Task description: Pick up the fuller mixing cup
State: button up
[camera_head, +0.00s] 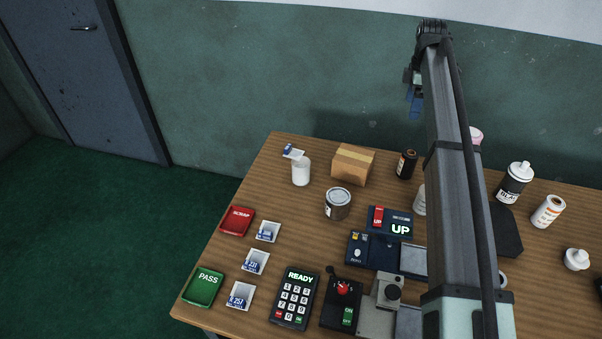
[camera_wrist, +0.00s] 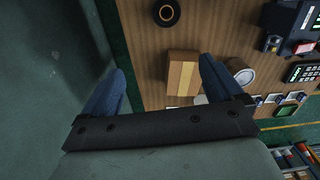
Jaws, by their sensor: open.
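No object shows clearly as a mixing cup with a visible fill level. Another pale container (camera_head: 419,201) is partly hidden behind my arm. I cannot tell what either holds. My gripper (camera_head: 414,95) is raised beyond the table's back edge, against the green wall, well apart from both. In the wrist view, the blue fingers of my gripper (camera_wrist: 163,65) are spread with nothing between them in grip.
A cardboard box (camera_head: 352,165), a tin (camera_head: 338,204) and a dark bottle (camera_head: 406,164) stand near the back. Bottles (camera_head: 548,211) are at right. Small white trays (camera_head: 239,297), a keypad (camera_head: 295,300) and a control device (camera_head: 342,303) fill the front. The wall (camera_head: 240,80) is close behind.

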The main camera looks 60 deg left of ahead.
jog(key=s+a+f+n, duration=0.15)
jog(key=s+a, duration=0.25)
jog(key=s, duration=0.4)
jog(key=s+a+f+n, duration=0.1)
jog(key=s+a+f, duration=0.1)
jog(key=s+a, duration=0.5)
send_near(301, 169)
jog(key=w+a+r, duration=0.2)
jog(key=a, duration=0.1)
jog(key=shift+s+d+f+m, duration=0.1)
jog(key=shift+s+f+m, duration=0.05)
jog(key=shift+f+m, duration=3.55)
jog(key=shift+s+d+f+m, duration=0.1)
jog(key=shift+s+f+m, duration=0.1)
jog(key=shift+f+m, duration=3.45)
jog(key=shift+f+n, duration=0.2)
jog(key=shift+n, duration=0.1)
jog(key=c, duration=1.1)
jog(key=shift+r, duration=0.2)
jog(key=shift+c, duration=0.3)
